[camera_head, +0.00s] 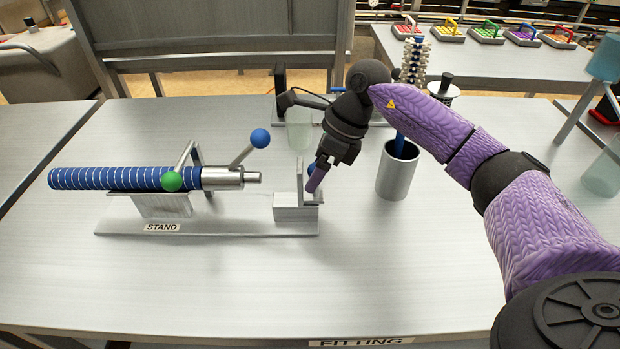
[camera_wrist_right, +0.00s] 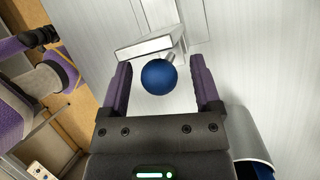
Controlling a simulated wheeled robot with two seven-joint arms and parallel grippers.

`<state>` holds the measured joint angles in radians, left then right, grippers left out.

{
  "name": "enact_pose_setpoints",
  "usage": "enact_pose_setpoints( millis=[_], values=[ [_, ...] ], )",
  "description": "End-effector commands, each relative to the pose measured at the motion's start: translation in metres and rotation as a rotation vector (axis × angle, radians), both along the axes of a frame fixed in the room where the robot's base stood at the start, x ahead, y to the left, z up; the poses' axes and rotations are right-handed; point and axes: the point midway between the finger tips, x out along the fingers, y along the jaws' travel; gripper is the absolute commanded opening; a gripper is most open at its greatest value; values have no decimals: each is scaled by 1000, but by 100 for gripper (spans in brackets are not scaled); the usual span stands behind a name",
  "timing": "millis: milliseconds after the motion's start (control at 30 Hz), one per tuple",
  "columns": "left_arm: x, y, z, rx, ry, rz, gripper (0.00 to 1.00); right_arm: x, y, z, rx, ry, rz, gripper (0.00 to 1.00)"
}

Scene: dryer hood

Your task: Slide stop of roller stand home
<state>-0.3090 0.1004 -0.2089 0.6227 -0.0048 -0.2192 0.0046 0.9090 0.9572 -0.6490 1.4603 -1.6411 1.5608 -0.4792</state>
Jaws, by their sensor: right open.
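The stand (camera_head: 210,226) is a long metal base with a STAND label. A blue roller with white stripes (camera_head: 110,178) lies across its left part, with a metal shaft end (camera_head: 230,178) pointing right. The stop (camera_head: 296,206) is a grey block with an upright plate at the stand's right end, apart from the shaft. Its blue ball knob (camera_wrist_right: 159,77) shows between the fingers of my right gripper (camera_wrist_right: 159,66), with visible gaps on both sides. In the head view my right gripper (camera_head: 316,182) is open, pointing down at the stop and partly covering the knob. I do not see my left gripper.
A lever with a blue ball (camera_head: 260,138) and a green ball (camera_head: 171,181) stand by the roller. A grey cup (camera_head: 397,172) holding a blue-handled brush stands right of my gripper. A clear glass (camera_head: 299,130) is behind it. The front of the table is clear.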

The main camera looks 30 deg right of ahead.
Motion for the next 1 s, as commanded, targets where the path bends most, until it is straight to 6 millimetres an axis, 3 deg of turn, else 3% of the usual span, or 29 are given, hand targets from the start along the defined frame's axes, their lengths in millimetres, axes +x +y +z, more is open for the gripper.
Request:
enact_pose_setpoints(
  millis=[133, 433, 800, 1000],
  values=[
    [0, 0, -4, 0, 1, 0, 0, 3, 8, -18, 1, 1, -1, 81],
    [1, 1, -3, 0, -3, -1, 0, 3, 9, -20, 0, 0, -1, 78],
    [3, 1, -3, 1, -6, -2, 0, 3, 9, -20, -1, -2, -3, 0],
    [3, 1, -3, 1, -6, -2, 0, 4, 8, -20, -2, -4, -4, 0]
  ],
)
